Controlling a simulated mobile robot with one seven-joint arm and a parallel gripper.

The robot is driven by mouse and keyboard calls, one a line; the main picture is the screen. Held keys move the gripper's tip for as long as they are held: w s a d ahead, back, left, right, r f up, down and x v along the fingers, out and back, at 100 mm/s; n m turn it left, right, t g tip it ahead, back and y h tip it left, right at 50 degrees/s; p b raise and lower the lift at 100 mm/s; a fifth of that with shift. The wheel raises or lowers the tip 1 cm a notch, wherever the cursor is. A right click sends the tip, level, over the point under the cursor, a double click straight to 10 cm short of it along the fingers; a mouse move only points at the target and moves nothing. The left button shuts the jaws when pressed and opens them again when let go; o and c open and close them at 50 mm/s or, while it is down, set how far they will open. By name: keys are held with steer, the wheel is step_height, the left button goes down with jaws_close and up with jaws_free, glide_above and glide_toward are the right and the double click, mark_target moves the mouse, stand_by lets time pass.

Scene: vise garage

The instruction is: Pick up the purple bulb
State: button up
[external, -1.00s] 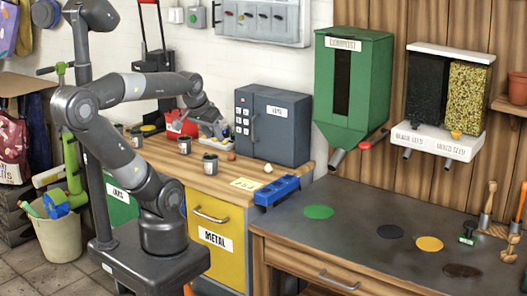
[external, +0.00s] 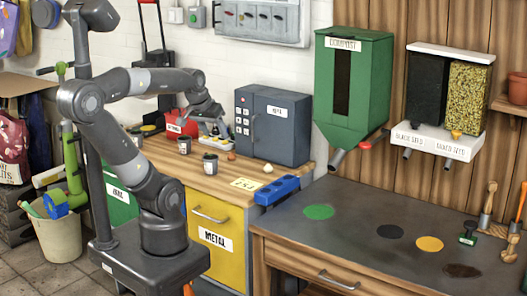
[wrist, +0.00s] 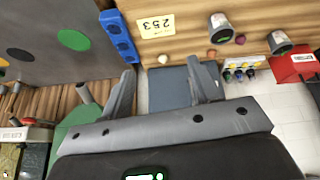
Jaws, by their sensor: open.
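My gripper (external: 219,130) is above the back of the wooden counter, near the grey safe. In the wrist view my gripper (wrist: 160,76) is open and empty, its two fingers apart. A small white tray (external: 213,137) of several coloured pieces lies under the gripper; it also shows in the wrist view (wrist: 240,64). A small reddish-purple round thing (wrist: 240,39) lies on the counter beside a cup; it looks reddish brown in the external view (external: 232,156). A cream bulb (wrist: 163,59) lies nearer the safe. I cannot tell surely which one is the purple bulb.
The grey safe (external: 272,127) stands right of the gripper. Cups (external: 210,163) and a red box (external: 176,128) stand on the counter. A blue block (external: 277,190) lies at its right edge. The dark bench (external: 350,215) is mostly clear.

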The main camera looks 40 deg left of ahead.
steer(key=w+a+f+n+g, duration=0.2)
steer(key=w+a+f+n, duration=0.1)
steer(key=w+a+n, duration=0.75)
steer(key=w+a+f+n+g, duration=0.2)
steer(key=w+a+n, duration=0.55)
steer(key=n, duration=0.55)
steer(key=w+a+f+n+g, duration=0.1)
steer(key=w+a+f+n, duration=0.3)
steer(key=a+f+n, duration=0.3)
steer(key=shift+n, duration=0.25)
steer(key=f, duration=0.9)
steer(key=shift+w+a+f, duration=0.15)
steer(key=shift+w+f, duration=0.05)
steer(key=shift+w, duration=0.1)
steer(key=c, duration=1.1)
steer(key=shift+o, duration=0.2)
